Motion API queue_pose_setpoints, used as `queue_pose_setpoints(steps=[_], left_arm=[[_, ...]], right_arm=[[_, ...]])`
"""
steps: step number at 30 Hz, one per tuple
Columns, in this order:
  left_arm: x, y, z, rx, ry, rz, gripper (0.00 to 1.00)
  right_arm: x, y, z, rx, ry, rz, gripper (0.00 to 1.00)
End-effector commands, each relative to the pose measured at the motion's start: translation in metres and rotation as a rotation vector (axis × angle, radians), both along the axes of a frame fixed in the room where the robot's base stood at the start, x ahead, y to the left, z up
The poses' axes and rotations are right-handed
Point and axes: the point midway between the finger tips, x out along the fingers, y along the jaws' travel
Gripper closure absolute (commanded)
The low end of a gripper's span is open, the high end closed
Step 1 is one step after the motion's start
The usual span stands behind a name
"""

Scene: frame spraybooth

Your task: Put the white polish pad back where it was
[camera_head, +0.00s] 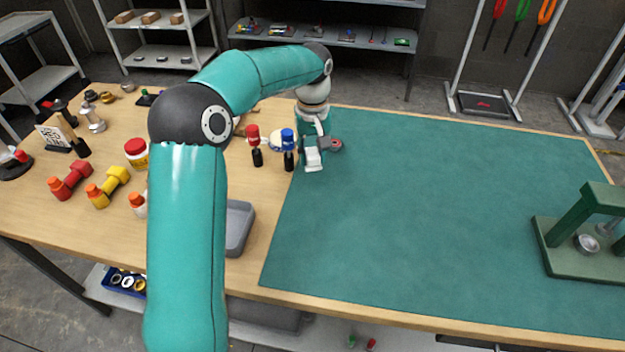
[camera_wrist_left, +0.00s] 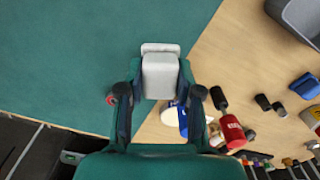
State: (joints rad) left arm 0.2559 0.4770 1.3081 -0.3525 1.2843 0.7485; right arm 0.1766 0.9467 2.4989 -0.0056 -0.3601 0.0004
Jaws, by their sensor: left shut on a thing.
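The white polish pad (camera_head: 313,158), a pale block with a flat plate at one end, is held at the mat's back left edge. It also shows in the left wrist view (camera_wrist_left: 160,75). My left gripper (camera_head: 311,146) is shut on it, with one finger on each side. I cannot tell whether the pad touches the green mat (camera_head: 450,210). My right gripper is not in view.
A blue-topped bottle (camera_head: 288,142) and a red-topped bottle (camera_head: 253,135) stand close left of the gripper. A grey tray (camera_head: 238,228) is nearer. A green press (camera_head: 580,245) stands right; the mat's middle is clear.

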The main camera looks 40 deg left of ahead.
Motion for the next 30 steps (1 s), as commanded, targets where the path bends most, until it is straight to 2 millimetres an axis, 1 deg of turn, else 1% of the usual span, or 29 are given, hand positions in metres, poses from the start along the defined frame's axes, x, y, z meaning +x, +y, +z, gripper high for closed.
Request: queue_pose_setpoints(steps=[1,4,6,11,18,21,30], left_arm=[[-0.001,0.0,-0.012,-0.001,0.004,0.001,0.98],[-0.001,0.0,-0.029,0.0,0.003,0.001,0.98],[0.0,0.0,-0.037,0.0,0.001,0.001,0.98],[0.0,0.001,-0.047,0.001,0.001,0.001,0.98],[-0.001,0.001,-0.078,0.001,0.001,0.001,0.98],[0.0,0.001,-0.085,0.001,-0.001,0.001,0.98],[0.0,0.001,-0.087,0.001,-0.002,0.002,0.98]], right_arm=[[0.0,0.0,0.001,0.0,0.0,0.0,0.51],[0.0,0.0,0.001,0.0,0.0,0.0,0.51],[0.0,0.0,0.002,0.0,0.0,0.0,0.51],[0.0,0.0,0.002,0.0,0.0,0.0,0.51],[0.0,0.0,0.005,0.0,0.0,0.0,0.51],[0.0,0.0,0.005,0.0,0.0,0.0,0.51],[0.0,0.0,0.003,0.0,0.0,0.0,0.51]])
